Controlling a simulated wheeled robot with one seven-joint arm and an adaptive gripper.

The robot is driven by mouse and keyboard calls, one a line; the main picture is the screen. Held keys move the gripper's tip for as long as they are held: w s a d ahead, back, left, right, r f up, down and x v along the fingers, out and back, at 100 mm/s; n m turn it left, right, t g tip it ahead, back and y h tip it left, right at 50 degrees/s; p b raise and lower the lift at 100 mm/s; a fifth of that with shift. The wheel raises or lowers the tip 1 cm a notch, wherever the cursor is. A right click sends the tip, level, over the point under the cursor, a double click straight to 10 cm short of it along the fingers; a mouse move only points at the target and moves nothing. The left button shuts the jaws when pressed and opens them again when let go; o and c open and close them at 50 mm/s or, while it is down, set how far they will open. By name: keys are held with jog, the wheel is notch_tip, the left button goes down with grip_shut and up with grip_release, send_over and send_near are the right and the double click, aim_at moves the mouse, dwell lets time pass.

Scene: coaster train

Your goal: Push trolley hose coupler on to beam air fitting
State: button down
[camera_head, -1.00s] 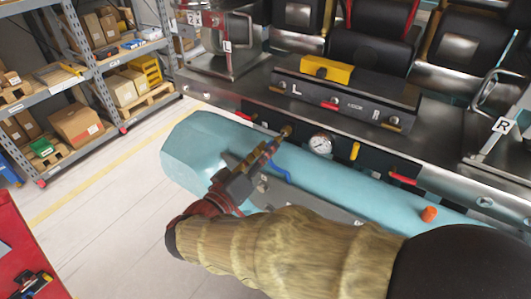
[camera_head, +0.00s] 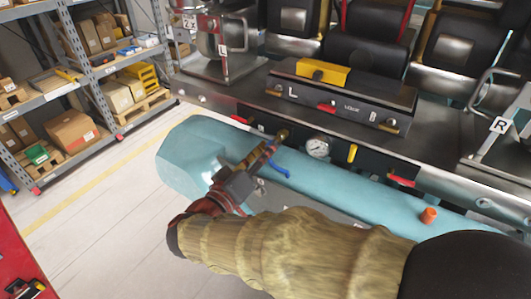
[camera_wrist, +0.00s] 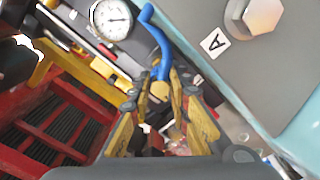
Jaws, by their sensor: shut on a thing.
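My gripper (camera_head: 264,152) is shut on the trolley hose coupler, a brass-coloured piece (camera_wrist: 159,91) between its yellow-padded fingers in the wrist view. A curved blue part (camera_head: 275,168) sticks out beside the fingertips and rises from the coupler in the wrist view (camera_wrist: 160,38). The brass beam air fitting (camera_head: 282,134) shows just past the fingertips, on the dark beam left of the pressure gauge. The coupler and fitting appear lined up and very close. I cannot tell whether they touch or are joined, as the fingers hide the meeting point.
The pressure gauge (camera_head: 318,148) and a yellow lever (camera_head: 352,153) sit right of the fitting. A light-blue tank (camera_head: 370,195) runs below the beam, under my arm. A red handle (camera_head: 240,121) is just left. Storage shelves (camera_head: 90,75) stand farther left.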

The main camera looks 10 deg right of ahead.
jog(key=shift+w+d+b, duration=0.3)
jog(key=shift+w+b, duration=0.1)
dwell(0.3)
jog(key=c, duration=1.6)
grip_release()
jog(key=v, duration=1.2)
